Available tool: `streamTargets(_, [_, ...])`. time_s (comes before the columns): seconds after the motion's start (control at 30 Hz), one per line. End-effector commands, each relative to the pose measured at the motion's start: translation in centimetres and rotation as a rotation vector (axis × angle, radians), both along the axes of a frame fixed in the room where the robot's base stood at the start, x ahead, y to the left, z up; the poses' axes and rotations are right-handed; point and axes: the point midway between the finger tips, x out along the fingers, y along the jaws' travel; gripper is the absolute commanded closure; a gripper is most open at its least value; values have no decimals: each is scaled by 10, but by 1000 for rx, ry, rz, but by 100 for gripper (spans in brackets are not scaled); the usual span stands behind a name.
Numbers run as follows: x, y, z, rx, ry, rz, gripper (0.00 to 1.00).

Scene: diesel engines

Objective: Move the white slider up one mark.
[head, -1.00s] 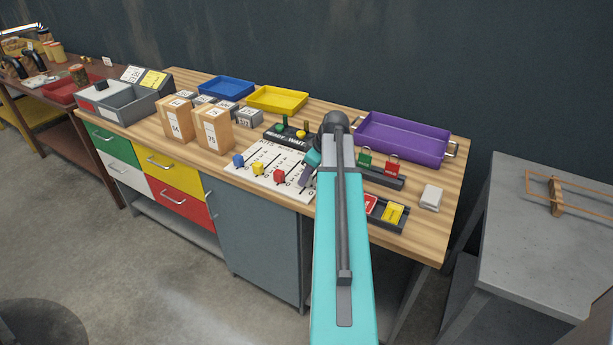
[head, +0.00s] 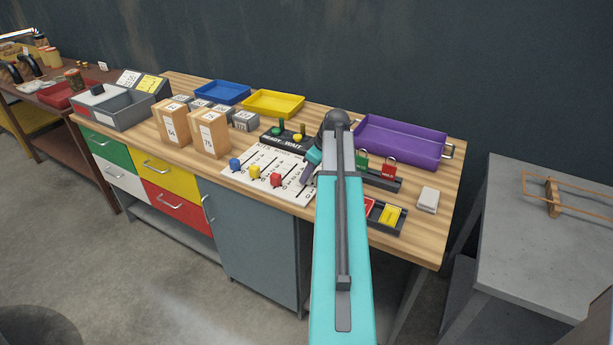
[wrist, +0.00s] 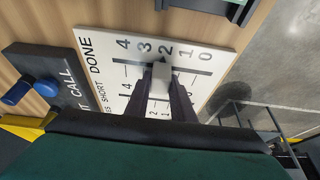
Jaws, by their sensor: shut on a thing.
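The white slider (wrist: 160,79) is a small pale block on the panel's "DONE" scale (wrist: 190,69). In the wrist view my gripper (wrist: 160,88) is shut on it, with one dark finger on each side. The block stands near the printed 2 and 3, but the fingers and its height hide which mark it is exactly on. In the head view my gripper (head: 307,179) is over the right end of the white slider panel (head: 268,157), and my arm and gripper hide the white slider there.
The panel also carries a blue slider (head: 235,164), a yellow slider (head: 254,171) and a red slider (head: 276,180). A dark switch box (head: 283,139) stands behind it. A red padlock (head: 388,168) and a purple tray (head: 402,142) are to the right. Two cartons (head: 209,134) stand to the left.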

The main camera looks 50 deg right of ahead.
Motion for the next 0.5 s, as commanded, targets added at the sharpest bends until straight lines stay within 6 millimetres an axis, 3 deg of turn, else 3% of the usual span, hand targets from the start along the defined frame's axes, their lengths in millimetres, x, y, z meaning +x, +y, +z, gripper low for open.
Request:
streamTargets(0.1, [1,1,0,-1,-1,2,100])
streamTargets(0.13, [1,1,0,-1,-1,2,73])
streamTargets(0.2, [1,1,0,-1,-1,2,61])
streamTargets(0.5, [0,1,0,0,-1,1,59])
